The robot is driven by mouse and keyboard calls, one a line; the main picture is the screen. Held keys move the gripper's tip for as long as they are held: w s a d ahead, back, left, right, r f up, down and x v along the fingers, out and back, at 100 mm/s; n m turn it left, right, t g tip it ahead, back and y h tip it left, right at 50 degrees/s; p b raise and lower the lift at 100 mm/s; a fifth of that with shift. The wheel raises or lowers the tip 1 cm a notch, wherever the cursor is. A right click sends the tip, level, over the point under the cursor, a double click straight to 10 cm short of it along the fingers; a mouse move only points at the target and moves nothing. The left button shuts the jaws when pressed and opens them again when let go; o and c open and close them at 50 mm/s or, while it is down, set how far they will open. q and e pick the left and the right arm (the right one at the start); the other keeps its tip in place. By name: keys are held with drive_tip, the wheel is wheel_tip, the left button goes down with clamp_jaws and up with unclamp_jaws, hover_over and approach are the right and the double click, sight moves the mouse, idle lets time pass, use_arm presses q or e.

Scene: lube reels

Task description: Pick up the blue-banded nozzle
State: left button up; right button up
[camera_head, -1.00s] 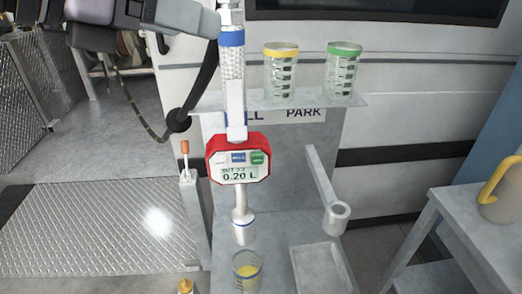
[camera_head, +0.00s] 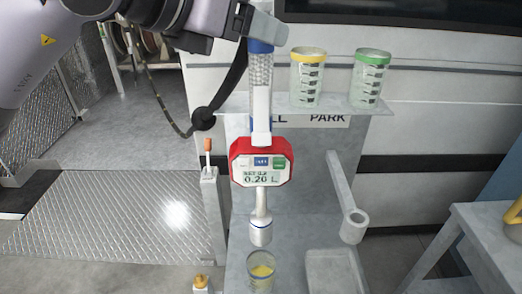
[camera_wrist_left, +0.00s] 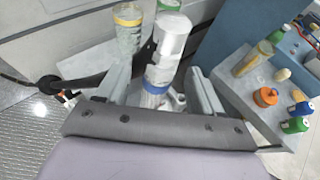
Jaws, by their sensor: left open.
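The blue-banded nozzle hangs upright, with a blue band (camera_head: 261,47) near its top, a white handle, a red-framed meter (camera_head: 262,162) reading 0.20 L and a white spout (camera_head: 261,232) with a blue ring. My left gripper (camera_head: 265,27) is open at the top of the nozzle, by the blue band, and partly hides it. In the left wrist view the white handle (camera_wrist_left: 170,40) and blue band (camera_wrist_left: 156,87) lie between the spread fingers of my left gripper (camera_wrist_left: 163,68). Contact cannot be told. My right gripper is not in view.
A yellow-rimmed jar (camera_head: 307,80) and a green-rimmed jar (camera_head: 369,80) stand on a shelf to the right. A cup with yellow liquid (camera_head: 261,272) sits below the spout. A black hose hangs at left.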

use_arm(q)
clamp_jaws()
idle(1.2)
drive_tip(key=shift+r, duration=0.15)
